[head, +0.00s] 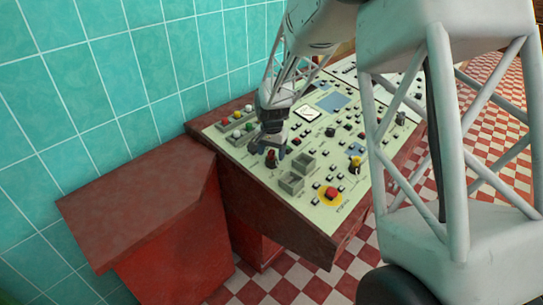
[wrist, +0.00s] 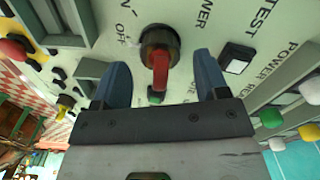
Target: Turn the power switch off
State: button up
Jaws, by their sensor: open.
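The power switch (wrist: 160,65) is a dark round knob with a red handle, set in the pale panel. In the wrist view the handle points toward the bottom of the picture, and the "OFF" and "ON" lettering is at its upper left. In the head view the red switch (head: 271,156) shows just below my gripper (head: 268,150). My gripper (wrist: 162,76) is open, with one blue-grey finger on each side of the handle. Gaps show between the fingers and the handle in the wrist view.
The sloped control panel (head: 315,155) carries several buttons, a meter (head: 307,113) and grey square trays (head: 291,182). A red emergency button (head: 331,192) on yellow is near the front edge. A black square button (wrist: 236,57) lies close to my right finger. A tiled wall (head: 130,70) stands behind.

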notch_tip(320, 180, up, 6)
jog(key=shift+f, duration=0.25)
jog(key=shift+r, duration=0.1)
jog(key=shift+s+d+r, duration=0.15)
jog(key=shift+s+r, duration=0.1)
jog(key=shift+r, duration=0.05)
jog(key=s+d+r+n+t, duration=0.1)
jog(key=s+d+r, duration=0.35)
jog(key=s, duration=0.55)
jog(key=s+d+r+n, duration=0.25)
jog(key=s+r, duration=0.25)
jog(key=s, duration=0.5)
jog(key=s+d+r+t, duration=0.1)
jog(key=s+d+r, duration=0.35)
jog(key=s, duration=0.55)
jog(key=s+d+n, duration=0.1)
jog(key=s+n, duration=0.1)
jog(key=s, duration=1)
jog(key=shift+s+d+f+t, duration=0.15)
jog(key=shift+f+t, duration=0.05)
jog(key=shift+t, duration=0.1)
